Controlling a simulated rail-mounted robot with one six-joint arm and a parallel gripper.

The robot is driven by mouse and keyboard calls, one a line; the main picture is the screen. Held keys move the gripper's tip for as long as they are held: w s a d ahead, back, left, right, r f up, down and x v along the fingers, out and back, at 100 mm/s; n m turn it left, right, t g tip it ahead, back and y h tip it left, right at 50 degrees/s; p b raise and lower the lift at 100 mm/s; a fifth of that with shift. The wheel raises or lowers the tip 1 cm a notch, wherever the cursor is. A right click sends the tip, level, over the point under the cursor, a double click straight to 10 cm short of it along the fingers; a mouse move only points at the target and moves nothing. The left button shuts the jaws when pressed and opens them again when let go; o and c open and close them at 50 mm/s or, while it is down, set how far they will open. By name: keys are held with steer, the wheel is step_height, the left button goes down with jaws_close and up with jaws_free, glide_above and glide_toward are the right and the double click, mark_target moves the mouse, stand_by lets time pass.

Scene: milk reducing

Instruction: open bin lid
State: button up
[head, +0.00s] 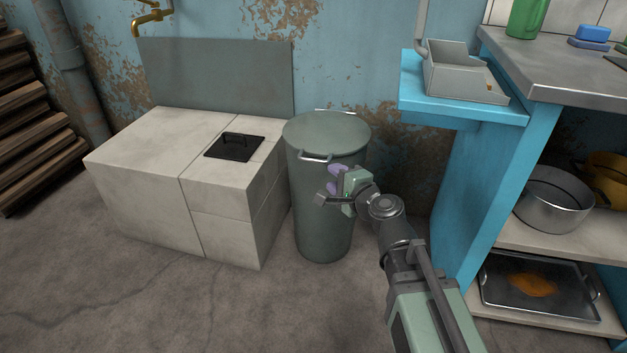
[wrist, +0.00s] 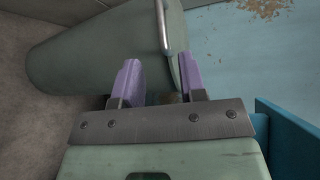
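The grey-green bin (head: 325,215) stands on the floor with its lid (head: 327,131) down on top. A metal handle (head: 315,158) sits at the lid's front edge, and another metal bar shows at the back edge. My gripper (head: 328,183) is open and empty, in front of the bin's upper side and slightly below the front handle. In the wrist view its two purple fingers (wrist: 160,72) are spread apart. The handle (wrist: 163,28) shows ahead, lined up between the fingers and apart from them. The bin's side (wrist: 85,62) fills the upper left there.
A pale block counter (head: 185,180) with a black hatch (head: 235,147) stands close left of the bin. A blue shelf unit (head: 482,190) with pots and a tray stands to the right. The peeling blue wall (head: 355,60) is behind. Floor in front of the counter is clear.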

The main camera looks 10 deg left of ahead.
mark_target(314, 160)
steer(key=b+x, duration=0.1)
steer(key=x, duration=1)
steer(key=shift+d+b, duration=0.15)
steer(key=shift+b, duration=0.15)
jaws_close()
